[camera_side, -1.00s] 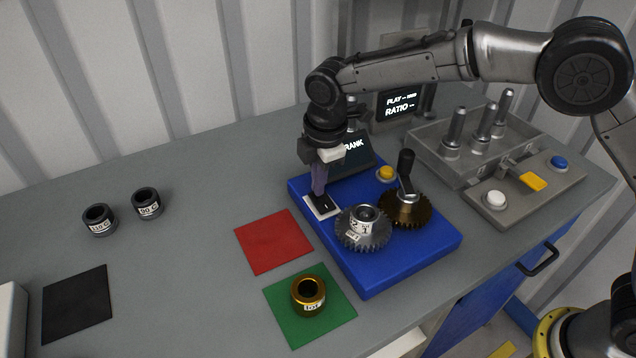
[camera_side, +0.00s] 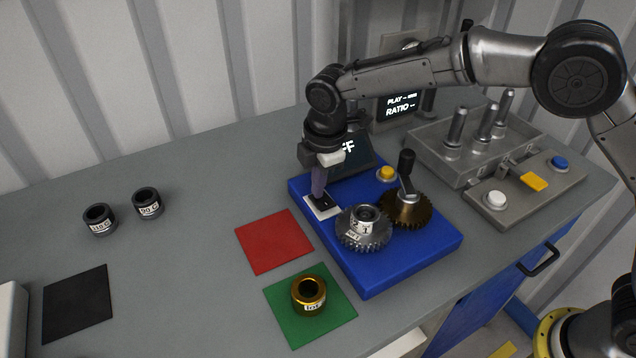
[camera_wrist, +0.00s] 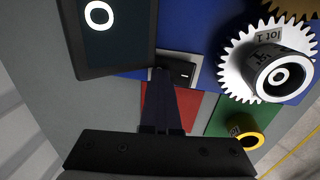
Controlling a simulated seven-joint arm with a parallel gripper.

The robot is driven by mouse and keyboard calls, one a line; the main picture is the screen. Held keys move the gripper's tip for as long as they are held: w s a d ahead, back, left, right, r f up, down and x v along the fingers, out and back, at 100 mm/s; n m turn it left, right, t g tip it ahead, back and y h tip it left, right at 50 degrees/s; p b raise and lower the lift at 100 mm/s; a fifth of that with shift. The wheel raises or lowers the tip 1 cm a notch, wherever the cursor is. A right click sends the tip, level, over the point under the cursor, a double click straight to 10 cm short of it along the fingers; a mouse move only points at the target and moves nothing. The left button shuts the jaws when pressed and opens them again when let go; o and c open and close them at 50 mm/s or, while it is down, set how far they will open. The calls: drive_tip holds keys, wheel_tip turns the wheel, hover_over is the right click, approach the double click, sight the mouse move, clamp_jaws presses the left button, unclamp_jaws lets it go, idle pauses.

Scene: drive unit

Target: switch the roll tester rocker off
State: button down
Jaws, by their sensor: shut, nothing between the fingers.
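The roll tester is a blue base (camera_side: 400,265) carrying a black rocker (camera_side: 325,204) on a white plate at its left corner. My gripper (camera_side: 319,196) is shut and empty, pointing down with its fingertips at the rocker, seemingly touching it. In the wrist view the gripper (camera_wrist: 163,75) covers part of the rocker (camera_wrist: 183,72). The small dark display (camera_side: 352,158) behind shows letters ending in "FF", partly hidden by my gripper; in the wrist view the display (camera_wrist: 112,40) shows an "O".
A silver gear (camera_side: 362,238) and a bronze gear with a crank (camera_side: 408,208) stand close right of the rocker. A yellow button (camera_side: 386,173) is behind. Red (camera_side: 272,240) and green (camera_side: 335,315) mats lie in front. The left table is mostly clear.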

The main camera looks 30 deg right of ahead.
sight(322, 204)
drive_tip(key=shift+s+f, duration=0.1)
drive_tip(key=shift+s, duration=0.75)
wheel_tip(322, 204, up, 14)
drive_tip(key=s, duration=0.2)
drive_tip(key=shift+w+a+r, duration=0.2)
drive_tip(key=shift+w+a, duration=0.05)
drive_tip(key=shift+w, duration=0.35)
